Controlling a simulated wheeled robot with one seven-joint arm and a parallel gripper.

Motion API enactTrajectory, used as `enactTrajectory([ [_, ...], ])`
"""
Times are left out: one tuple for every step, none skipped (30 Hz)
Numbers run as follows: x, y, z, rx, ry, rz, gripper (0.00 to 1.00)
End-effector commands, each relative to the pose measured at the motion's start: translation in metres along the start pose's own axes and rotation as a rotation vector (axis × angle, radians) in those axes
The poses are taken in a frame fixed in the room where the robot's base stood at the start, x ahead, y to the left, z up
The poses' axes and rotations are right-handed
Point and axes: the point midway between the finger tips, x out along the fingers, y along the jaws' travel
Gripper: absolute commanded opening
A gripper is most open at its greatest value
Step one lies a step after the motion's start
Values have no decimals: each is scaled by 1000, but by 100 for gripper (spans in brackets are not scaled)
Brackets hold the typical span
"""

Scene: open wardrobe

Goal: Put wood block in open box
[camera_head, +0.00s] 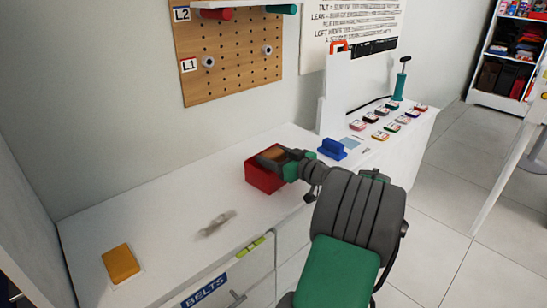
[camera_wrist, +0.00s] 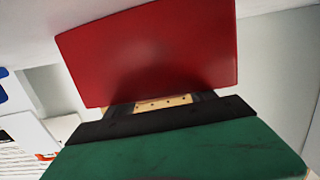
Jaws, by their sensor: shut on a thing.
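In the head view, the red open-topped box (camera_head: 264,180) stands on the white counter. My gripper (camera_head: 272,157) is at its opening, with dark fingers reaching over and into it. A small brown block (camera_head: 275,153), seemingly the wood block, shows between the fingers, and they are shut on it. Its lower part and any contact with the box floor cannot be told. In the wrist view, a red box wall (camera_wrist: 150,50) fills the upper middle and hides the fingertips and the block.
An orange-yellow block (camera_head: 121,263) lies at the counter's left end. A blurred small object (camera_head: 217,222) lies mid-counter near a yellow-green level (camera_head: 250,246). A blue object (camera_head: 332,149) stands right of the box. The pegboard (camera_head: 232,55) hangs behind. Counter left of the box is mostly clear.

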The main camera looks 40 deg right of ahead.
Motion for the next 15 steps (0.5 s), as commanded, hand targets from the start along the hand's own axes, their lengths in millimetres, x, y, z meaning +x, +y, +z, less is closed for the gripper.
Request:
enactTrajectory([
  [1,0,6,5,-4,0,23],
  [1,0,6,5,-4,0,23],
  [0,0,5,6,-4,-1,23],
  [0,0,5,7,-5,-1,23],
  [0,0,6,8,-6,-1,66],
  [0,-1,6,8,-6,-1,69],
  [0,-1,6,9,-7,-1,71],
  [0,-1,7,9,-7,-1,74],
  [0,-1,7,10,-8,-1,77],
  [0,0,7,10,-8,-1,79],
  [0,0,8,10,-8,0,82],
  [0,0,8,11,-9,0,85],
  [0,0,8,11,-9,0,85],
  [0,0,8,12,-9,1,85],
  [0,0,9,12,-10,1,85],
])
